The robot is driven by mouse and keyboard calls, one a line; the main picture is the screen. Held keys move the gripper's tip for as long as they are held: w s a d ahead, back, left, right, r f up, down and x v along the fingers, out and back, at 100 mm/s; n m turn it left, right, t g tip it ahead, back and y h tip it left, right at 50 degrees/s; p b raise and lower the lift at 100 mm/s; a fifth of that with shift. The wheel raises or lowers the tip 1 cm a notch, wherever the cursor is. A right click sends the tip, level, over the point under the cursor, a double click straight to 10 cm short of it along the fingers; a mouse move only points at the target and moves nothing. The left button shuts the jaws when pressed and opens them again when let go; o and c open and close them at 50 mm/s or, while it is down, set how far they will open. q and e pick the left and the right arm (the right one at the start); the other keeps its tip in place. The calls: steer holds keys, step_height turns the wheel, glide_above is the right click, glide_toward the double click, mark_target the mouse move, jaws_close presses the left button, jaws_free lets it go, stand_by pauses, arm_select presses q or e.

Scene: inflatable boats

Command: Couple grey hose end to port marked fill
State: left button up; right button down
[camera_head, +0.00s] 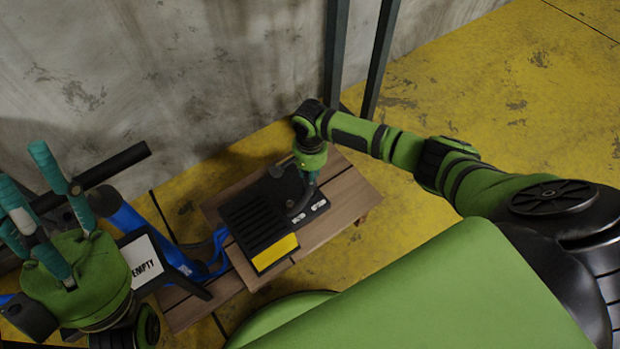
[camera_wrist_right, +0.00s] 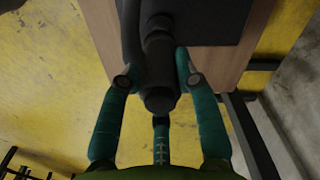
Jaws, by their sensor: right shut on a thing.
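My right gripper (camera_wrist_right: 153,82) has teal fingers on both sides of a dark hose end (camera_wrist_right: 160,98) and is shut on it. In the head view this gripper (camera_head: 307,183) is low over the right side of a black box (camera_head: 248,222) with a yellow label. Two small white labels (camera_head: 320,205) sit beside the gripper on the box; I cannot read them. A dark curved hose (camera_head: 299,207) shows just below the gripper. Whether the hose end touches a port is hidden. My left gripper (camera_head: 25,180) is at the far left, fingers spread and empty.
The box stands on a slatted wooden table (camera_head: 347,194). A blue frame (camera_head: 130,222) with a black bar (camera_head: 118,163) stands left, close to my left gripper. A white sign (camera_head: 146,262) reads EMPTY. Dark posts (camera_head: 378,60) stand behind. Yellow floor is clear at right.

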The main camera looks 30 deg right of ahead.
step_height(320, 180, up, 5)
steer(key=p, duration=0.6)
steer(key=shift+r, duration=0.1)
stand_by(0.3)
